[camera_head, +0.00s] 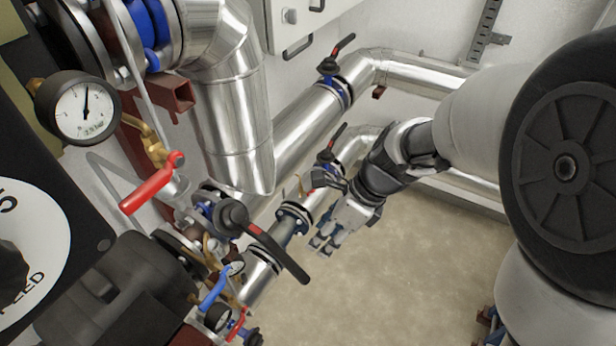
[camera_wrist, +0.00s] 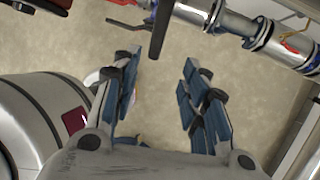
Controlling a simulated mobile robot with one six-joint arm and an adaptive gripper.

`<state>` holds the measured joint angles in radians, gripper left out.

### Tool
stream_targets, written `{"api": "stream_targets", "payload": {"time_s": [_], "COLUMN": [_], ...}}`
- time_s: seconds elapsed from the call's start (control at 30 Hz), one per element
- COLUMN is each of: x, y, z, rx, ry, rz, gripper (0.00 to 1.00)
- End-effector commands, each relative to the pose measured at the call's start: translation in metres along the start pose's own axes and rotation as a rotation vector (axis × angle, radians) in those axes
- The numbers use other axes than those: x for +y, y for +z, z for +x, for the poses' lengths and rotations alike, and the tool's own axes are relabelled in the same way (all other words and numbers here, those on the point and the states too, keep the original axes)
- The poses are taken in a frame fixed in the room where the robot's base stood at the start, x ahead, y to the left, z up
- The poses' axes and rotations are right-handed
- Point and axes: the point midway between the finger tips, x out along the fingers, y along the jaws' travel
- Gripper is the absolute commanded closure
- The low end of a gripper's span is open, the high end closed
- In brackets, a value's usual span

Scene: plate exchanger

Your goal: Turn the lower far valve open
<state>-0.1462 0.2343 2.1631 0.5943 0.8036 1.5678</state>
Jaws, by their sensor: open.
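The lower far valve (camera_head: 326,157) sits on the lower silver pipe in the head view. It has a blue body, and its black lever (camera_head: 338,136) with a red mark points up and to the right. My gripper (camera_head: 322,243) is below this valve, pointing down over the floor, apart from the lever. In the wrist view my gripper (camera_wrist: 162,88) shows its blue finger pads spread apart with only floor between them. It is open and empty. I cannot tell whether the lower far valve shows in the wrist view.
An upper far valve (camera_head: 331,70) is on the pipe above. A nearer valve with a long black lever (camera_head: 277,252) juts toward my gripper. A red lever (camera_head: 152,184) and a gauge (camera_head: 85,108) are at left. The floor (camera_head: 400,285) is clear.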

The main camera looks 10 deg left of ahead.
Motion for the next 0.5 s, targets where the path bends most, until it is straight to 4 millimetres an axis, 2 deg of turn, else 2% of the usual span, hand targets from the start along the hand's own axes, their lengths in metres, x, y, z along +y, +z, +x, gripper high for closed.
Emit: {"api": "stream_targets", "payload": {"time_s": [0.17,0.5], "x": [0.001,0.001], "y": [-0.002,-0.003], "z": [0.031,0.107], "rx": [0.002,0.003], "ry": [0.005,0.004], "rz": [0.0,-0.001], "gripper": [0.59,0.59]}}
